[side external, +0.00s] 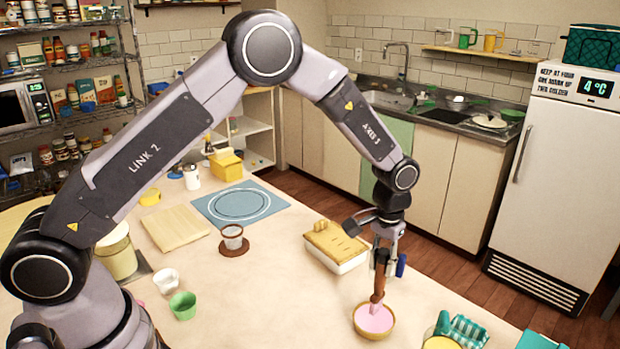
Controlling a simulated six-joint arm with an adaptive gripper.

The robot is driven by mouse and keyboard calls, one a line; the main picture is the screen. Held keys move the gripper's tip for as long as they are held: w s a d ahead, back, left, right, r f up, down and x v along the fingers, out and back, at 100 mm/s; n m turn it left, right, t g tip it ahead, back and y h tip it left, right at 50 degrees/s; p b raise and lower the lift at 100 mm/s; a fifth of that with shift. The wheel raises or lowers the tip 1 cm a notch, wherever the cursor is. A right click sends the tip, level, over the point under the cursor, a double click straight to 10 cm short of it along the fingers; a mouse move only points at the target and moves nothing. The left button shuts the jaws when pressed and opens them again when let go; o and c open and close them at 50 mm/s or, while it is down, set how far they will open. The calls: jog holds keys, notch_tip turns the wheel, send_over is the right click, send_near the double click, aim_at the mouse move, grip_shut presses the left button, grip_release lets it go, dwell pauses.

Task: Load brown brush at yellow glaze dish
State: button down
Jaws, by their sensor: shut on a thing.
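My gripper (382,262) is shut on the brown brush (378,284) and holds it roughly upright, tip down. The brush's lower end is over or in a tan-rimmed bowl (359,329) with pink contents; I cannot tell whether the tip touches the pink. A dish with yellow contents (440,344), which looks like the yellow glaze dish, is at the bottom edge, partly cut off by the frame. It lies to the right of the pink bowl and nearer the camera.
A green cup (182,306), white cup (166,281) and blue mat (240,203) are farther left. The front middle of the table is clear.

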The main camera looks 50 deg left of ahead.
aim_at(384, 251)
jog(key=shift+r, duration=2.25)
